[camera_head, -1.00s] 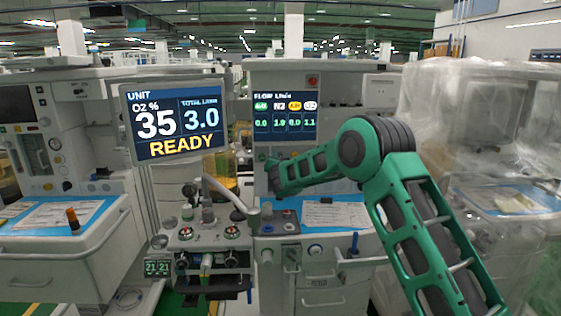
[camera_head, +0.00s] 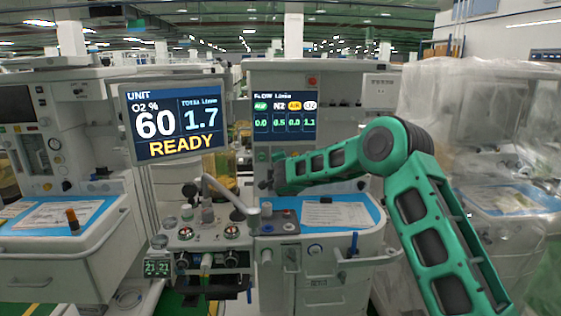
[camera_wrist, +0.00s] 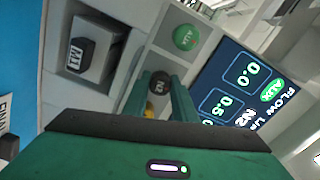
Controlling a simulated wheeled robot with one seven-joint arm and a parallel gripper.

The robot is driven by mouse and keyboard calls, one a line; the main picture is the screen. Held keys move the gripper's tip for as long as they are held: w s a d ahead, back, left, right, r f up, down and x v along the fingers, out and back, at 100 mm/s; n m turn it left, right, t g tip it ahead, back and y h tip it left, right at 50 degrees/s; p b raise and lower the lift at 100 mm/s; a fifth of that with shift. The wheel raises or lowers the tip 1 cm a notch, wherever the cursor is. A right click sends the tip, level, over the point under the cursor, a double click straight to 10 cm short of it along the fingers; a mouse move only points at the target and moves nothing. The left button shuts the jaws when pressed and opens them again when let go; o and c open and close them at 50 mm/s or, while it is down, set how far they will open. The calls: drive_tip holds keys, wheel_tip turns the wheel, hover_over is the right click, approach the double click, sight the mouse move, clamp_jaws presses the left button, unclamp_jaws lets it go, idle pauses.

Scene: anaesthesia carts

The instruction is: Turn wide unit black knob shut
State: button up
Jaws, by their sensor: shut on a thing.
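The black knob (camera_wrist: 159,84) sits on the wide unit's front panel, between a green knob (camera_wrist: 185,37) and a yellow knob (camera_wrist: 149,108) in the wrist view. My gripper (camera_wrist: 158,92) is shut on the black knob, one finger on each side of it. In the head view my gripper (camera_head: 270,174) is at the panel below the flow screen (camera_head: 285,126), and the knob is hidden there. The flow screen shows N2 at 0.5. The unit screen (camera_head: 176,146) shows O2 60, total 1.7 and READY.
A grey box-shaped part (camera_wrist: 93,50) sticks out near the green knob. A blue-covered worktop (camera_head: 370,207) with papers lies below my arm. A bent pale tube (camera_head: 228,193) rises left of my gripper. A plastic-wrapped machine (camera_head: 480,140) stands at right.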

drive_tip(key=shift+f+m, duration=0.4)
drive_tip(key=shift+m, duration=0.4)
drive_tip(key=o, duration=1)
drive_tip(key=shift+o, duration=0.2)
drive_tip(key=shift+r, duration=0.1)
drive_tip(key=s, duration=1)
drive_tip(key=shift+s, duration=0.3)
